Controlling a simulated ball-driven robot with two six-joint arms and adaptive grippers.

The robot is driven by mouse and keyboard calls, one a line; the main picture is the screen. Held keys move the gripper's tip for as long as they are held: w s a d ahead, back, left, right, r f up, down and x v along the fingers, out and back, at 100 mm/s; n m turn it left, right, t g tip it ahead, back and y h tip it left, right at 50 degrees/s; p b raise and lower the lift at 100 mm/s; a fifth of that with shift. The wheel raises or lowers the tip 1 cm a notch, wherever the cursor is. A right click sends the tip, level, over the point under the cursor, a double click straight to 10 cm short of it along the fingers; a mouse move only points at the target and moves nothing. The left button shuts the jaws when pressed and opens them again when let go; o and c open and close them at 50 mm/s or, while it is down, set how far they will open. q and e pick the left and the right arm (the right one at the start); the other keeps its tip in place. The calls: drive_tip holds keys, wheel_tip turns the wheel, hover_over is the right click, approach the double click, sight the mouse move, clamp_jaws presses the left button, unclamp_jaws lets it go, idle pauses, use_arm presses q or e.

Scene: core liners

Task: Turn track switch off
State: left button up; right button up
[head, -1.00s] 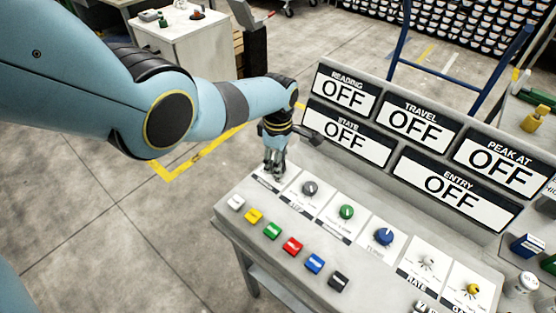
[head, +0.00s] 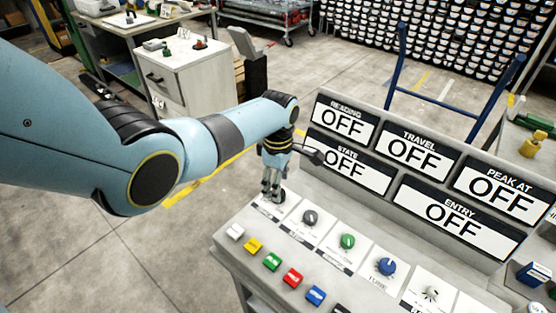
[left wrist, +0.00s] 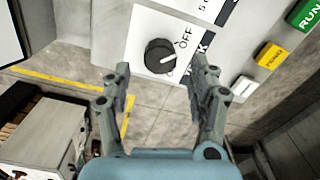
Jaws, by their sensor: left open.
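The track switch is a black rotary knob (left wrist: 160,56) on a white plate in the left wrist view. An OFF mark and part of a label ending in K are beside it. A white pointer line on the knob points roughly right, close to the OFF side; its exact setting is hard to tell. My left gripper (left wrist: 165,92) is open, its fingers apart near the knob and not closed on it. In the head view the left gripper (head: 271,190) hangs over the panel's far left plate, with the dark knob (head: 281,197) partly hidden by its fingers. My right gripper is not seen.
Coloured buttons line the panel's front edge, including a red one (head: 292,277). Display boards reading OFF, such as TRAVEL (head: 415,158), stand behind. A cabinet (head: 188,80) stands behind my arm.

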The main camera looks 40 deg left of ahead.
use_arm(q)
wheel_tip(320, 180, up, 9)
idle(0.3)
drive_tip(key=shift+f, duration=0.1)
